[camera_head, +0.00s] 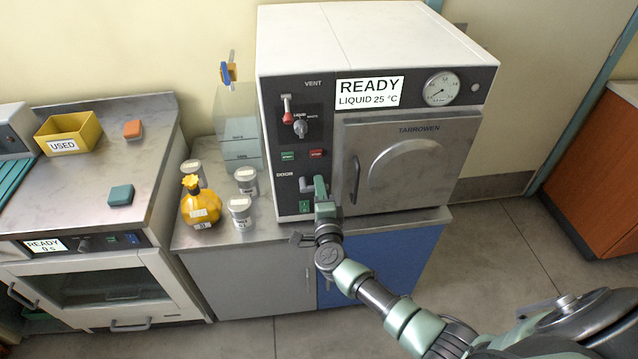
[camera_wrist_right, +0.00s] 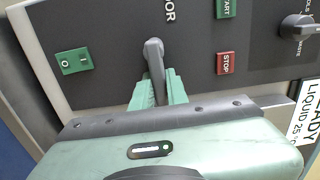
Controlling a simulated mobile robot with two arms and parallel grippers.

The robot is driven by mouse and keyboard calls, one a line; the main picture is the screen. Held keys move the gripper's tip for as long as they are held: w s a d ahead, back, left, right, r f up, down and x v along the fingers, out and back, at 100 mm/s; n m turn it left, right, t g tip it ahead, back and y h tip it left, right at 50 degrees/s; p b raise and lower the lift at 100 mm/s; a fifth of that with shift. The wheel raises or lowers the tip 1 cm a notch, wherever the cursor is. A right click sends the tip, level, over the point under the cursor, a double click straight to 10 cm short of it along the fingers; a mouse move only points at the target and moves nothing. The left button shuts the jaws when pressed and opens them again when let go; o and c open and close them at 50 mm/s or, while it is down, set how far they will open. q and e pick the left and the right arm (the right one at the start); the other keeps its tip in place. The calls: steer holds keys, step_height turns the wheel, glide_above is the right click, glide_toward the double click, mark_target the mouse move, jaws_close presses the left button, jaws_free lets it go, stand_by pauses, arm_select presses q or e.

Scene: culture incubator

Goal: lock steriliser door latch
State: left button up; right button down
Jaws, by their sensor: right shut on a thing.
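The steriliser (camera_head: 280,120) is a white box with a dark front panel, standing on the counter. Its grey metal door (camera_head: 410,160) sits flush in the front and looks closed. The grey door latch handle (camera_head: 307,184) is beside the "DOOR" label, left of the door. My right gripper (camera_head: 320,187) is at this handle. In the right wrist view, the green fingers of my right gripper (camera_wrist_right: 158,88) are shut on the grey latch handle (camera_wrist_right: 154,55), whose upper end shows above them. My left gripper is not in view.
Green and red buttons (camera_wrist_right: 226,63) and a grey knob (camera_head: 300,128) sit near the latch on the panel. A yellow bottle (camera_head: 200,204) and several grey jars (camera_head: 240,212) stand on the counter to the left. Open floor (camera_head: 490,250) lies to the right.

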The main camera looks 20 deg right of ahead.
steer(key=c, duration=1.4)
jaws_free()
steer(key=v, duration=0.8)
